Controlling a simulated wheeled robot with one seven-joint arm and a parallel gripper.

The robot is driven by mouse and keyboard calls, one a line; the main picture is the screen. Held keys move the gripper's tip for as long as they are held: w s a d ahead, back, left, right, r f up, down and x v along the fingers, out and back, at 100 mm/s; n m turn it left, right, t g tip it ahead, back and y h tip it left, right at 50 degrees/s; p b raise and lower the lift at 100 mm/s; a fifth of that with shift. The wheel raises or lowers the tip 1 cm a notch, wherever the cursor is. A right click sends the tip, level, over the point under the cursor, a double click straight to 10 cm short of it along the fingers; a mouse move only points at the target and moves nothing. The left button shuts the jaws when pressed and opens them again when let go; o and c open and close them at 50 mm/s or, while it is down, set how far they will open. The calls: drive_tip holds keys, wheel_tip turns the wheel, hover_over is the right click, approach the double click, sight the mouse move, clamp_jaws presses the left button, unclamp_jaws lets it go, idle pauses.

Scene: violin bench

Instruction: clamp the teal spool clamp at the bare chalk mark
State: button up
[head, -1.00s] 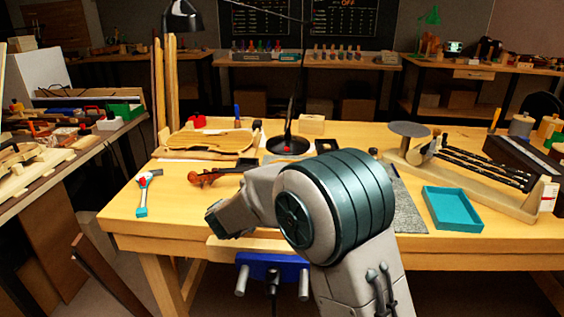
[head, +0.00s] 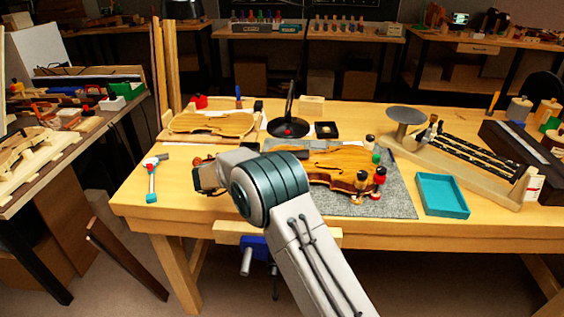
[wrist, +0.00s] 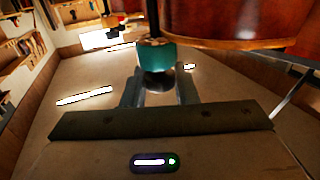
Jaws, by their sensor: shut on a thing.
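The teal spool clamp (wrist: 155,56) is between the fingers of my gripper (wrist: 160,88) in the wrist view, and the gripper is shut on it. It stands close beside the glossy red-brown side of a violin part (wrist: 245,22); I cannot tell whether they touch. In the head view my gripper (head: 208,179) is near the left end of the violin (head: 335,163), over the bench's front left, and my arm hides the held clamp and part of the violin. The bare chalk mark cannot be made out in either view.
A teal tray (head: 442,195) lies right. A hammer-like tool (head: 152,182) lies left. A lamp base (head: 288,128) and violin plate (head: 212,124) stand behind.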

idle(0.4)
drive_tip(key=o, duration=1)
drive_tip(key=v, duration=1.4)
drive_tip(key=shift+w+r, duration=0.1)
drive_tip(key=shift+r, duration=0.05)
